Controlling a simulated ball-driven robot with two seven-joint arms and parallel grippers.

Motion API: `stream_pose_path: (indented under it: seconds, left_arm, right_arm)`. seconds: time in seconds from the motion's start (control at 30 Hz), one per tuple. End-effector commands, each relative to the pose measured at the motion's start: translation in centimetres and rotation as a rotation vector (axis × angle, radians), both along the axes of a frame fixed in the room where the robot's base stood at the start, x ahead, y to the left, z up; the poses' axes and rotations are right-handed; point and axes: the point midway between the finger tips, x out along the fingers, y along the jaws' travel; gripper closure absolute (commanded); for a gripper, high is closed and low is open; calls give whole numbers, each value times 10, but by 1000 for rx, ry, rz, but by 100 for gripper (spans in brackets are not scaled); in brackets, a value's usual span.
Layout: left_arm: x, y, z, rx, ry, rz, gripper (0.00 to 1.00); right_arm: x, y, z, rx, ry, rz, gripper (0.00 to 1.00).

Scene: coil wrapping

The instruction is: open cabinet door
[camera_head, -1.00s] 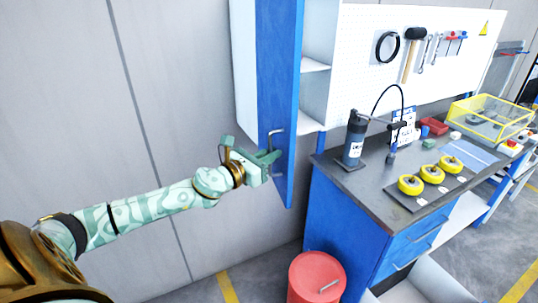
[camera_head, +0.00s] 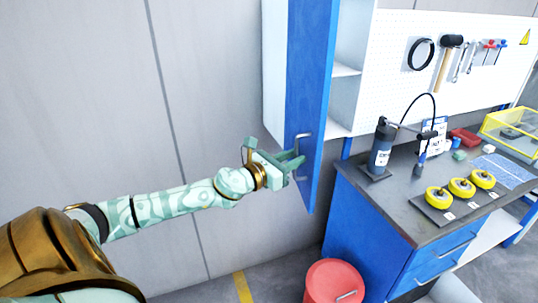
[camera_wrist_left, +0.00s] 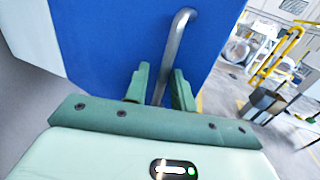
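The blue cabinet door (camera_head: 310,70) stands swung out from the white cabinet (camera_head: 350,60), whose shelves show. Its silver bar handle (camera_head: 297,143) is on the door's lower part; it also shows in the left wrist view (camera_wrist_left: 176,45). My left gripper (camera_head: 297,163) is at the handle's lower end. In the left wrist view the handle runs down between the two green fingers (camera_wrist_left: 160,88), with a visible gap beside it. The fingers look open around the handle; contact is hard to tell. My right gripper is in neither view.
A workbench (camera_head: 408,205) right of the door holds a dark blue pump (camera_head: 381,150) and yellow rollers (camera_head: 461,187). A red bin (camera_head: 332,282) stands on the floor below the door. A grey wall (camera_head: 80,100) is at the left.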

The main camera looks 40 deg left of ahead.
Motion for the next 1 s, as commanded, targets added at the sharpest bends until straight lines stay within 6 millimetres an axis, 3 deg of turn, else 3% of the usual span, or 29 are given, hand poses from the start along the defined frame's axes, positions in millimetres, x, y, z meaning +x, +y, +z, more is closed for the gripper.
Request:
stream_pose_path:
  seconds: [0.27, 0.7, 1.0]
  left_arm:
    - [-47, 8, -5, 3, 5, -4, 75]
    - [-121, 24, -2, -4, 3, 0, 75]
    - [-150, 30, 0, 0, -1, -1, 75]
  right_arm:
    - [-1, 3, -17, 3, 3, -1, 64]
    - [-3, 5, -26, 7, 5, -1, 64]
    - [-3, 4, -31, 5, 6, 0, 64]
